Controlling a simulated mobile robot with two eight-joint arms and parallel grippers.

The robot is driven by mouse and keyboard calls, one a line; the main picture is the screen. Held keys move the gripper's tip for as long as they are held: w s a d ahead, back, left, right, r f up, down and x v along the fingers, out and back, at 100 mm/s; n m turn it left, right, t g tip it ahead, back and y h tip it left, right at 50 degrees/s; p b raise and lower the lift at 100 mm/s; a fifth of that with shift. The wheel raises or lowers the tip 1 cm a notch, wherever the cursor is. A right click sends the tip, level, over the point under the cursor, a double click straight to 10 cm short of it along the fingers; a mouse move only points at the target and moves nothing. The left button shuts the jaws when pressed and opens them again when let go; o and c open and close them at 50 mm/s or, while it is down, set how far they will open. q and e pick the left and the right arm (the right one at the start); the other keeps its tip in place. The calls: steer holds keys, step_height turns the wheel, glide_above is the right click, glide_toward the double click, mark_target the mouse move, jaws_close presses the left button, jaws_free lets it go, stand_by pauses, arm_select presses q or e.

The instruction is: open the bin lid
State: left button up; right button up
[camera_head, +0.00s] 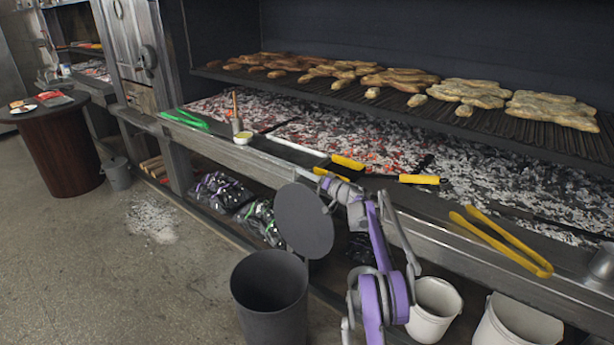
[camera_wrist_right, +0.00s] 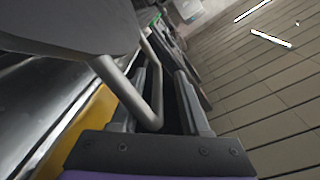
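The dark grey bin (camera_head: 270,318) stands on the floor at the lower middle of the head view, with its mouth uncovered. Its round lid (camera_head: 304,222) is tilted steeply up above the bin's far right rim. My right gripper (camera_head: 330,190) is at the lid's right side, by its handle. In the right wrist view the lid (camera_wrist_right: 70,22) fills the upper left, and its bent bar handle (camera_wrist_right: 122,88) loops around one finger of my gripper (camera_wrist_right: 168,95). The fingers are apart, with a gap between them. My left gripper is not in view.
The grill counter (camera_head: 245,160) runs behind the bin, with yellow tongs (camera_head: 505,240) at right. White buckets (camera_head: 433,308) stand right of the bin. Bags (camera_head: 220,190) lie under the counter. Spilled ash (camera_head: 153,220) marks the otherwise open floor at left.

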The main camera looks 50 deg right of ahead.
steer(key=shift+s+d, duration=0.1)
steer(key=shift+s, duration=0.5)
steer(key=s, duration=0.9)
steer(key=shift+s, duration=0.3)
steer(key=shift+f, duration=0.1)
